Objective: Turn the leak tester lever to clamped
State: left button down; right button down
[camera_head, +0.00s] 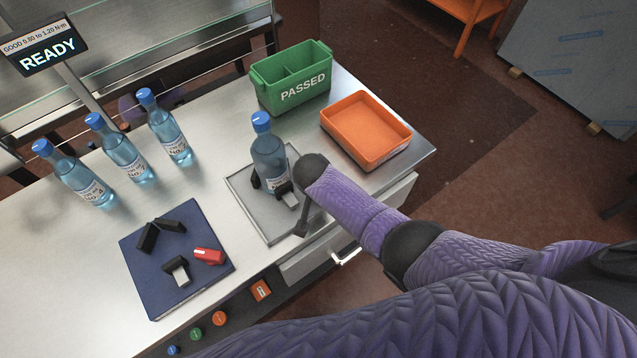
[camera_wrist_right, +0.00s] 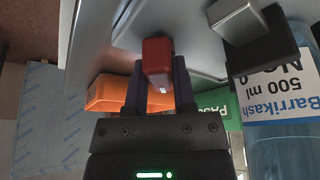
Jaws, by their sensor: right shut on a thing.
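The leak tester is a grey metal plate (camera_head: 248,205) near the table's right front, with small black clamp blocks (camera_head: 286,192). A blue-capped water bottle (camera_head: 268,152) stands upright on it, between the blocks. My right gripper (camera_head: 302,230) reaches in at the plate's right front edge. In the right wrist view, its fingers (camera_wrist_right: 158,78) are shut on the red lever (camera_wrist_right: 158,55). The lever is hidden in the head view behind my gripper. A clamp block (camera_wrist_right: 260,40) and the bottle (camera_wrist_right: 283,125) show to the right there. My left gripper is not in view.
A green PASSED bin (camera_head: 292,82) and an orange tray (camera_head: 367,132) stand behind the tester. Several bottles (camera_head: 120,147) stand at the back left. A blue fixture (camera_head: 150,285) with black blocks and a red handle (camera_head: 209,256) lies left of the tester. A READY display (camera_head: 48,50) stands behind.

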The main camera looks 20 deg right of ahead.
jog(key=shift+c, duration=2.2)
grip_release()
jog(key=p+v, duration=0.5)
jog(key=v, duration=0.5)
jog(key=shift+p, duration=0.35)
